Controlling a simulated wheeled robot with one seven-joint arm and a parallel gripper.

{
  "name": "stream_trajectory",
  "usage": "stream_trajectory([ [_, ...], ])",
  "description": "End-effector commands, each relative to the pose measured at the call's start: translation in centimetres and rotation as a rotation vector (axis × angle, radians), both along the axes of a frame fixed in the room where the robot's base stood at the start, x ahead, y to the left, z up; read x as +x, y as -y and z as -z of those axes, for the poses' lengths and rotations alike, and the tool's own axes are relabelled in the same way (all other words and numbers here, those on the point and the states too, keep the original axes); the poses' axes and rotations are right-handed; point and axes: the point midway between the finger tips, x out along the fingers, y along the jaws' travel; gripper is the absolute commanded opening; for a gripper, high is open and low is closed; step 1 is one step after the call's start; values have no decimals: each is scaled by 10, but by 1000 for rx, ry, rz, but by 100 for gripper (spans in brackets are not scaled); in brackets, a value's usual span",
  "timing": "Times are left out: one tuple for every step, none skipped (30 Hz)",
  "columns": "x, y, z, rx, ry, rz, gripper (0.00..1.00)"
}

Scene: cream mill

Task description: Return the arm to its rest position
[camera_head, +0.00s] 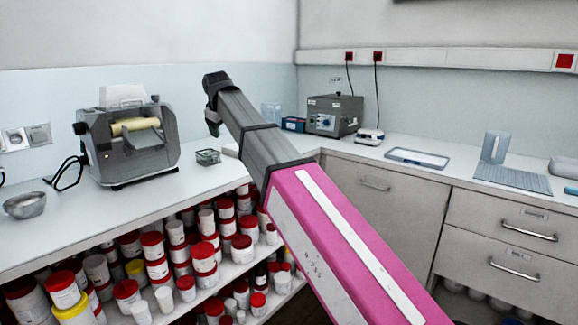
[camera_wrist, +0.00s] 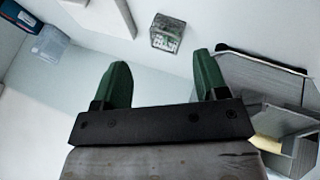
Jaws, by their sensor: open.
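My arm stretches in the head view from the lower right toward the left counter, a pink link followed by a grey one. My gripper (camera_head: 213,126) is at its far end, above the counter (camera_head: 60,238), seen mostly from behind. In the wrist view my gripper (camera_wrist: 160,82) shows two green fingers spread wide apart with nothing between them.
The grey mill (camera_head: 128,140) stands left of my gripper. A metal bowl (camera_head: 25,205) is at far left. A grey device (camera_head: 335,115), a scale (camera_head: 369,137) and a tray (camera_head: 417,158) line the back counter. Many red-lidded jars (camera_head: 205,258) fill shelves below. Bare counter surrounds the glass box.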

Motion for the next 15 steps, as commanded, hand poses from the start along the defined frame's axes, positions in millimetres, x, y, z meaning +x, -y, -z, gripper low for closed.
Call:
stream_trajectory([
  [1,6,8,0,-6,10,67],
  [2,8,12,1,-10,14,67],
  [3,11,17,2,-14,21,67],
  [3,14,22,3,-18,27,67],
  [4,17,26,3,-21,33,67],
  [5,21,33,5,-26,41,67],
  [6,24,38,6,-30,48,67],
  [7,28,44,7,-36,56,67],
  [8,34,52,9,-43,66,67],
  [9,38,59,10,-48,75,67],
  [10,42,65,12,-54,84,67],
  [11,49,75,14,-63,97,67],
  [12,54,83,15,-69,107,67],
  [12,60,91,17,-76,118,67],
  [13,69,103,19,-87,136,67],
])
